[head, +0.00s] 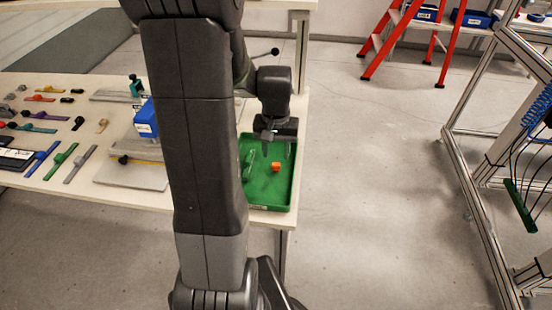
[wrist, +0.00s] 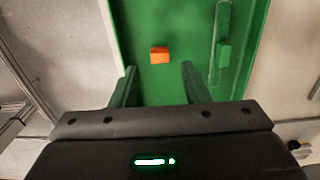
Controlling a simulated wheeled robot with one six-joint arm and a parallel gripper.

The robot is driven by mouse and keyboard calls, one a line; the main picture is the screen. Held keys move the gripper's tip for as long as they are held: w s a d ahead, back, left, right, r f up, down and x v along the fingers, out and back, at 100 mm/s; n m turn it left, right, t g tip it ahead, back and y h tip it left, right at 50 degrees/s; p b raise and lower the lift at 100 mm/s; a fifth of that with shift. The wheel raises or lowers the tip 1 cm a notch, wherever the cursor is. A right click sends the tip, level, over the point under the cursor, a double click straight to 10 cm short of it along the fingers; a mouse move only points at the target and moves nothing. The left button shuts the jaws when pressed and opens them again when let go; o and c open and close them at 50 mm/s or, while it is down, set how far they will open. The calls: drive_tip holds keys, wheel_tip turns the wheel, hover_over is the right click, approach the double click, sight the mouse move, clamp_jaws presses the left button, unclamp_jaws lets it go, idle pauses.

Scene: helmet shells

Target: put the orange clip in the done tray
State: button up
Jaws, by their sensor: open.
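The orange clip (head: 276,167) is a small block lying on the floor of the green tray (head: 270,203) at the table's right end. In the wrist view the orange clip (wrist: 159,56) lies just beyond the fingertips, between their lines, with nothing touching it. My gripper (head: 279,150) is open and empty above the tray, pointing down. The wrist view shows its two fingers (wrist: 158,72) spread apart. I cannot read any label marking this as the done tray.
A green strap-like part (wrist: 223,45) lies in the tray, right of the clip in the wrist view. The table left of my arm holds a blue block (head: 146,118), grey plates and several coloured straps and clips. Open floor lies right of the table.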

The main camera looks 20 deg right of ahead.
sight(275, 165)
wheel_tip(275, 165, up, 8)
drive_tip(key=shift+f, duration=0.25)
